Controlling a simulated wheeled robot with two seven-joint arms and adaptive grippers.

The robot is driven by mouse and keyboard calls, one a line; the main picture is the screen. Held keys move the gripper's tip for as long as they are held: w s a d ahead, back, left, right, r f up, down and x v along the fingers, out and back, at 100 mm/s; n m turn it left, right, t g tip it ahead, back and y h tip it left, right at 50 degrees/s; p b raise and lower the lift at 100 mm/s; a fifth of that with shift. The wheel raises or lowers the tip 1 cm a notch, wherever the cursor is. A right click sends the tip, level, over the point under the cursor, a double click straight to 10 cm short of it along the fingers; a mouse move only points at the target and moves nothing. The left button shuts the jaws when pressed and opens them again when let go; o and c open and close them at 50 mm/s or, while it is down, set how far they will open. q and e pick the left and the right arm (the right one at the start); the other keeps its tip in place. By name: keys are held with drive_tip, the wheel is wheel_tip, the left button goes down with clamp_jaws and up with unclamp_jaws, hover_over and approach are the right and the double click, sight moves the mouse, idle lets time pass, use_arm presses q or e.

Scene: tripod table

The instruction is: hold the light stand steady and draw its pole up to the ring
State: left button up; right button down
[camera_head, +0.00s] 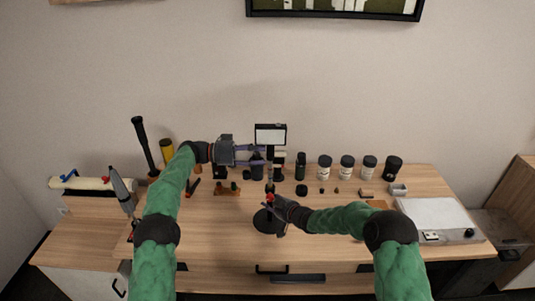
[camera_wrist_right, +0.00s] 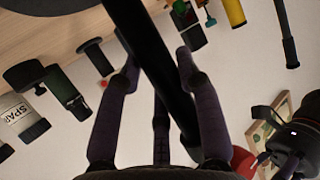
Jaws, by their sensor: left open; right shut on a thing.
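The light stand has a round dark base (camera_head: 262,223) on the table and a bright, dark-framed panel (camera_head: 270,134) at its top. My right gripper (camera_head: 271,207) is low on the stand, just above the base. In the right wrist view its purple fingers (camera_wrist_right: 157,64) are shut on the black pole (camera_wrist_right: 147,38), which crosses the picture diagonally. My left gripper (camera_head: 271,156) is open just below the panel, its fingers pointing right at the upper stand. Whether they touch it I cannot tell. A small red part shows by the right gripper. The ring cannot be made out.
Jars and dark cylinders (camera_head: 347,167) stand in a row along the back of the wooden table (camera_head: 340,245). A white-topped box (camera_head: 437,215) is at the right. A yellow cylinder (camera_head: 166,150) and a black baton (camera_head: 143,140) stand at the left. The front middle is fairly clear.

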use_arm(q)
drive_tip(key=a, duration=0.3)
drive_tip(key=shift+a, duration=0.15)
use_arm(e)
drive_tip(key=c, duration=0.8)
unclamp_jaws()
drive_tip(key=shift+o, duration=0.2)
drive_tip(key=shift+d, duration=0.1)
